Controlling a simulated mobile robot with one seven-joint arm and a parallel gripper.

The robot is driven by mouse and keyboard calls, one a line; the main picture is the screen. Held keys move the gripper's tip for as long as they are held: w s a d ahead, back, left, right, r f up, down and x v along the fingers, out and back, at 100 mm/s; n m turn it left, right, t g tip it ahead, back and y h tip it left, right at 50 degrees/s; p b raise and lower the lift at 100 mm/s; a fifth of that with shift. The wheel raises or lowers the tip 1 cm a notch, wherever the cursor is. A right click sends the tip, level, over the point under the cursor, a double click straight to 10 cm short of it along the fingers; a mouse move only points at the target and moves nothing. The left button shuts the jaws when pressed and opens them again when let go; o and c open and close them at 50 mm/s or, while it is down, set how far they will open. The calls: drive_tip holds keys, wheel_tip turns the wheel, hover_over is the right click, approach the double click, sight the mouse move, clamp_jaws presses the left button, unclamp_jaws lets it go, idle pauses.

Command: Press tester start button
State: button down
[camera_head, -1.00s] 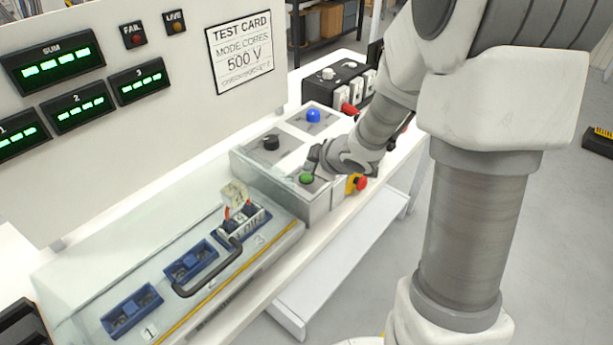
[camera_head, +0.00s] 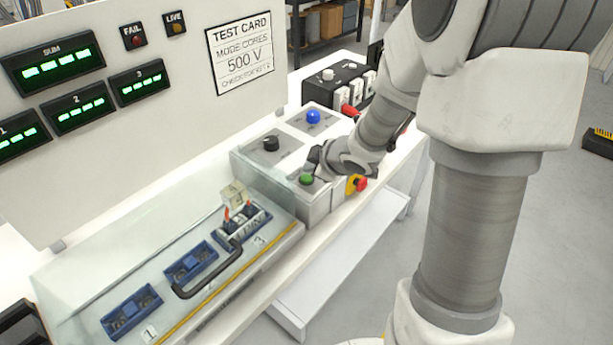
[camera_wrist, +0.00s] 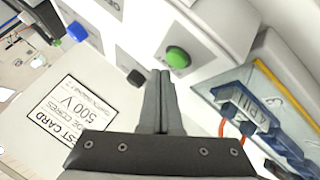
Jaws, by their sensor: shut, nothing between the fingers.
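The green start button (camera_head: 306,179) sits on top of a grey control box (camera_head: 318,203) at the front right of the tester. It also shows in the wrist view (camera_wrist: 177,57), just beyond and to the right of the fingertips. My gripper (camera_head: 310,165) is over the box, close by the button. In the wrist view my gripper's fingers (camera_wrist: 160,76) are shut together with nothing between them. A small gap seems to show between fingertips and button, but I cannot tell for sure whether they touch. The tester displays (camera_head: 55,68) show green dashes.
A black knob (camera_head: 270,143), a blue button (camera_head: 313,117) and a red emergency stop (camera_head: 360,184) on yellow are close around. A clear-lidded tray (camera_head: 285,243) with blue holders and a black handle (camera_head: 207,284) lies left. A black unit (camera_head: 340,75) with switches stands behind.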

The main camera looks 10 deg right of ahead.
sight(310, 179)
drive_tip(key=shift+f, duration=0.15)
idle(0.5)
drive_tip(key=shift+f+b, duration=0.3)
drive_tip(key=shift+f+b, duration=0.45)
drive_tip(key=shift+f, duration=0.05)
idle(0.6)
drive_tip(key=shift+r, duration=0.1)
drive_tip(key=shift+r+p, duration=0.8)
drive_tip(key=shift+p, duration=0.15)
wheel_tip(310, 179, up, 5)
drive_tip(key=p, duration=0.5)
drive_tip(key=shift+r, duration=0.1)
